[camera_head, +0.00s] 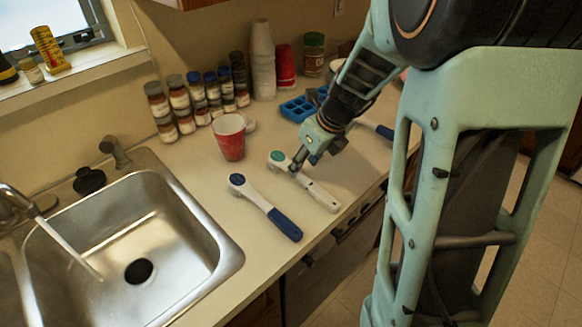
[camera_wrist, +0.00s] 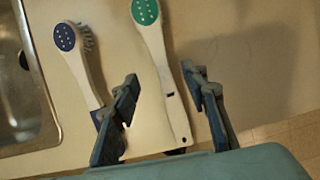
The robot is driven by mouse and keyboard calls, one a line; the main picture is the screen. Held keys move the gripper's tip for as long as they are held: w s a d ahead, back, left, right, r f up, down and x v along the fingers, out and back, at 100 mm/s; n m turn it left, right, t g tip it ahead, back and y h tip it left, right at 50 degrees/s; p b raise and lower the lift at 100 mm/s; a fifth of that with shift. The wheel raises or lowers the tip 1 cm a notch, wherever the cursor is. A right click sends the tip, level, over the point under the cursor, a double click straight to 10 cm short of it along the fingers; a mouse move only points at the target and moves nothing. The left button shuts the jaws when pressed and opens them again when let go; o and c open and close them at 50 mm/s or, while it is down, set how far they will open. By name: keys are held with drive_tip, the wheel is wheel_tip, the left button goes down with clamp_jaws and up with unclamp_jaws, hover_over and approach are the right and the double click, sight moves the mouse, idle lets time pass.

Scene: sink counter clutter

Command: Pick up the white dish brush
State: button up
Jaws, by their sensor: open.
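The white dish brush (camera_head: 319,194) lies on the counter, its round green-topped head towards the cup and its white handle towards the front edge. In the wrist view the white dish brush (camera_wrist: 170,90) runs between the two fingers, handle end low. My gripper (camera_head: 303,162) is open just over the brush, near its neck; in the wrist view my gripper (camera_wrist: 159,73) has one finger on each side of it. I cannot tell the exact height gap. Nothing is held.
A blue-and-white brush (camera_head: 266,208) lies close on the left, also in the wrist view (camera_wrist: 84,67). A red cup (camera_head: 229,138) stands behind. The sink (camera_head: 140,235) is at left; several spice jars (camera_head: 185,105) and a blue tray (camera_head: 297,109) are at the back.

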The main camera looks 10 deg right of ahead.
sight(299, 175)
drive_tip(key=x, duration=0.5)
drive_tip(key=shift+d+f+b, duration=0.15)
drive_tip(key=shift+f+b, duration=0.1)
drive_tip(key=shift+b, duration=0.15)
clamp_jaws()
